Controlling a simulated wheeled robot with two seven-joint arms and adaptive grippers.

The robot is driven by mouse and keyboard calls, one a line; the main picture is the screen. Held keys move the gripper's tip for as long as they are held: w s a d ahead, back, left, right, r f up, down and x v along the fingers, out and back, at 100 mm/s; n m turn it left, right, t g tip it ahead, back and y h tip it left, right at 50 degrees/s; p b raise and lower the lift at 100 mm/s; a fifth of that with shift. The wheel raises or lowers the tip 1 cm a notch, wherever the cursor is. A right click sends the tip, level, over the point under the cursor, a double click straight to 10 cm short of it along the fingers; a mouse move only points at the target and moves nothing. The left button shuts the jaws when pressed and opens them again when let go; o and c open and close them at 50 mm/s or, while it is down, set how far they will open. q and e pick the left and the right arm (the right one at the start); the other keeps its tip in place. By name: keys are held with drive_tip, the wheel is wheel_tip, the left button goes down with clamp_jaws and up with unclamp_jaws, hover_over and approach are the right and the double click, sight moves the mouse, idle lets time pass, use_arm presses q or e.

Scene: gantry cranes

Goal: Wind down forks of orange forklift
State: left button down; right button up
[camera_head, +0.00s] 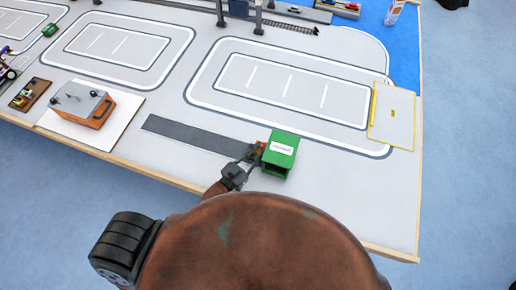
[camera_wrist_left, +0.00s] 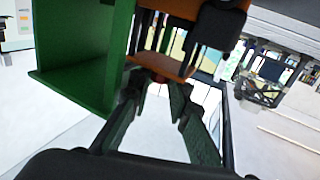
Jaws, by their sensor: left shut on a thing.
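The orange forklift shows in the left wrist view as an orange body (camera_wrist_left: 165,66) with dark upright parts, close ahead of my left gripper (camera_wrist_left: 162,82). The fingers are close together around a small red part at their tips; its shape is mostly hidden. In the head view, my left gripper (camera_head: 247,160) reaches to a small orange-red patch (camera_head: 260,148), with the rest of the forklift hidden behind the green box. The forks cannot be made out, so their height is unclear. My right gripper is in neither view.
A green box (camera_head: 282,150) with a white label stands right beside my left gripper, near the table's front edge. A dark grey strip (camera_head: 195,134) lies to its left. An orange and grey box (camera_head: 90,108) sits on a white board further left. Yellow-outlined plate (camera_head: 392,118) lies right.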

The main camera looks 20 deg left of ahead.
use_arm(q)
drive_tip(key=shift+d+y, duration=0.1)
drive_tip(key=shift+y, duration=0.2)
drive_tip(key=c, duration=2.1)
unclamp_jaws()
drive_tip(key=o, duration=0.3)
drive_tip(key=v, duration=0.8)
drive_tip(key=shift+a+f, duration=0.2)
drive_tip(key=shift+a, duration=0.05)
drive_tip(key=shift+r, duration=0.15)
